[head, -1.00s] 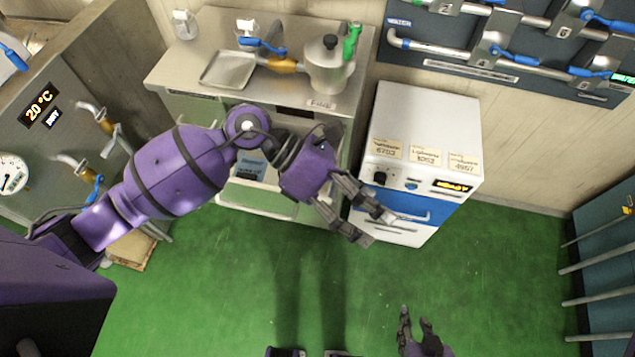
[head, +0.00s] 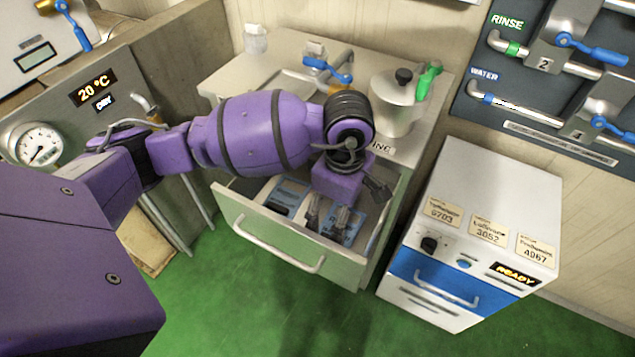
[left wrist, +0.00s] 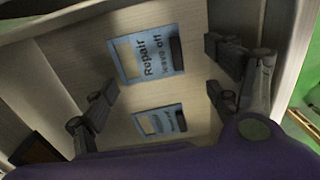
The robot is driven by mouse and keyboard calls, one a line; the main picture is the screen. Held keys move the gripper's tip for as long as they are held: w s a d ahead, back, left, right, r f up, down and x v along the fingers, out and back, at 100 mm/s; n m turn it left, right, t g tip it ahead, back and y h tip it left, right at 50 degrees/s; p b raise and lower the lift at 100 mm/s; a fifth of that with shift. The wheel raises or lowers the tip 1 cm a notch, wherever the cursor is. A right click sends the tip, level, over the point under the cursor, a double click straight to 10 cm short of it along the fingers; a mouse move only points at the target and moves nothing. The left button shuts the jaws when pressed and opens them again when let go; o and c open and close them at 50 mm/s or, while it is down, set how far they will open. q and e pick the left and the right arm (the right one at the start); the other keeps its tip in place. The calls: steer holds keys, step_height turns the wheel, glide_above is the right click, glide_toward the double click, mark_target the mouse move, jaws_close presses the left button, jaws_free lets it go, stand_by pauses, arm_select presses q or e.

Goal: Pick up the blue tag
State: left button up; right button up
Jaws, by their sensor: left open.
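Two blue tags lie in the open drawer (head: 278,238). One blue tag (head: 287,194) is on its left side, and the other blue tag (head: 350,232) is partly hidden under my left gripper (head: 327,221). In the left wrist view, one blue tag (left wrist: 126,56) reads "Repair" and "leave off"; a second blue tag (left wrist: 147,124) lies below it, its print too small to read. Each has a dark bar at its right side. My left gripper (left wrist: 160,72) is open and empty, its fingers spread either side above the tags. My right gripper is out of view.
The drawer walls stand close around my left gripper. A metal kettle (head: 396,105) with a green handle stands on the counter above. A white machine (head: 490,195) with a blue front stands to the right. Green floor (head: 230,310) is clear in front.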

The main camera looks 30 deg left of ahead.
arm_select(q)
steer(key=f, duration=0.6)
steer(key=shift+w+d+f, duration=0.2)
steer(key=shift+d, duration=0.1)
jaws_close()
